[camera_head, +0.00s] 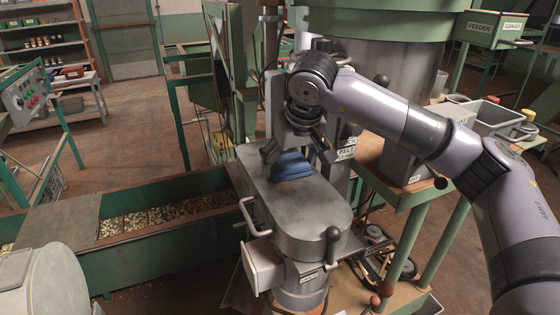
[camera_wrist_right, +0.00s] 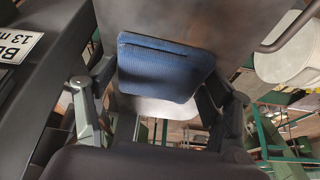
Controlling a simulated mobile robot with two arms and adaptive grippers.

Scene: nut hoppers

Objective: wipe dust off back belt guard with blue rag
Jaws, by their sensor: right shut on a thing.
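The blue rag (camera_head: 291,165) is a folded pad on the top of the grey metal belt guard (camera_head: 300,213), towards its far end. My right gripper (camera_head: 292,150) is shut on the rag from above. In the right wrist view the rag (camera_wrist_right: 165,68) lies between the two fingers (camera_wrist_right: 155,110), with the guard's grey top around it. The guard's top looks dull and smudged with grey marks. My left gripper is not in view.
A handle (camera_head: 252,217) and a dark knob lever (camera_head: 331,245) stick out at the guard's near side. A green trough (camera_head: 150,255) with nuts lies to the left. A green table (camera_head: 400,185) with grey bins (camera_head: 486,118) stands right.

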